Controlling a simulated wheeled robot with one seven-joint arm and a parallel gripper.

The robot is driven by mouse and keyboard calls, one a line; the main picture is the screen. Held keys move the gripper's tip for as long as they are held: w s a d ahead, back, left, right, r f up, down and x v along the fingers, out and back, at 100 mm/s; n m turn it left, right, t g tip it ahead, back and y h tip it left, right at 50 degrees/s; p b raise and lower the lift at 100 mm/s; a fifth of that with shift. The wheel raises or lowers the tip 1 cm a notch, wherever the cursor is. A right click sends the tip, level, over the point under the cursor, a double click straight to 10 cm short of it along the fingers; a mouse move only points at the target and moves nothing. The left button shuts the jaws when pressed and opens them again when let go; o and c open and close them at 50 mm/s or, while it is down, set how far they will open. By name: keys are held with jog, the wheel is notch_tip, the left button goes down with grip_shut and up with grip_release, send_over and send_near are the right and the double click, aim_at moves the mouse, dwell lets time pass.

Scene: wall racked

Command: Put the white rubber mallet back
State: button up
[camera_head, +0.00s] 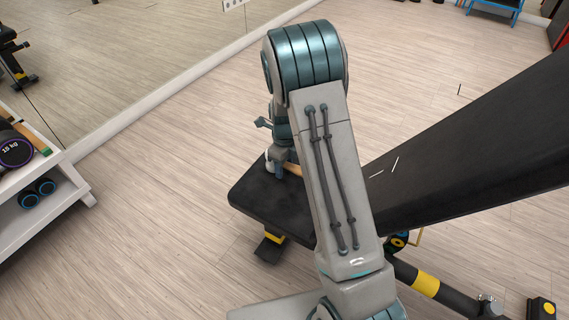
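The white rubber mallet lies on the black bench seat (262,195). A small part of its white head (269,163) and a short piece of its tan handle (292,168) show. The rest is hidden behind my arm and gripper. My gripper (283,163) points down at the mallet, at or just above the handle. My arm covers much of it, so I cannot tell whether its fingers are open or closed on the handle.
The bench's tilted black backrest (480,150) rises to the right. A white rack (45,205) with weights stands at the left, below a mirror wall (110,60). A blue stand (495,8) is at the far back. Wooden floor between rack and bench is clear.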

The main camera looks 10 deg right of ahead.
jog(key=shift+f+b, duration=0.1)
jog(key=shift+b, duration=0.25)
notch_tip(320, 180, up, 14)
jog(key=p, duration=0.6)
jog(key=s+r+n+t, duration=0.1)
jog(key=s+r+n, duration=0.5)
jog(key=s+n, duration=0.7)
jog(key=s+r+n, duration=0.5)
jog(key=s+n, duration=0.8)
jog(key=n, duration=0.1)
notch_tip(320, 180, up, 28)
jog(key=t+p, duration=0.1)
jog(key=p, duration=2.4)
jog(key=shift+d+r+m+t, duration=0.2)
jog(key=shift+d+m+t, duration=0.1)
jog(key=shift+t, duration=0.1)
